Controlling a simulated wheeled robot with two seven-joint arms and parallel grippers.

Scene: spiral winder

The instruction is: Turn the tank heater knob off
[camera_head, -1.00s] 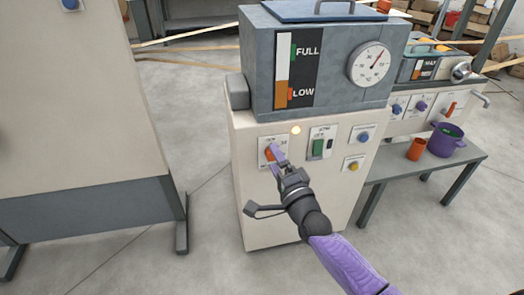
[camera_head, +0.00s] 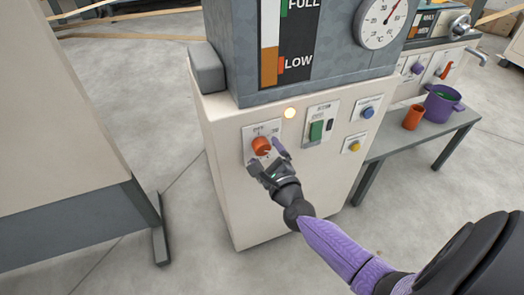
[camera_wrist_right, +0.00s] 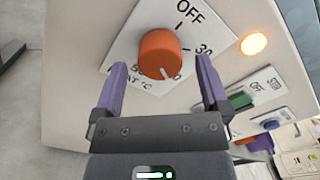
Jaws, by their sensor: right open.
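The orange tank heater knob (camera_head: 261,146) sits on a white label plate on the front of the cream machine. In the right wrist view the knob (camera_wrist_right: 160,53) has a white pointer line aimed down and slightly right, away from the OFF mark (camera_wrist_right: 190,11) and past the 30 mark. My right gripper (camera_head: 267,157) is open just below the knob. In the wrist view its purple fingers (camera_wrist_right: 160,70) stand left and right of the knob's lower part, with gaps on both sides. My left gripper is out of view.
A lit amber lamp (camera_head: 290,113) is right of the knob plate. A green switch (camera_head: 316,130), a blue button (camera_head: 368,112) and a yellow button (camera_head: 354,147) lie further right. A side table holds an orange cup (camera_head: 413,117) and a purple pot (camera_head: 441,107).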

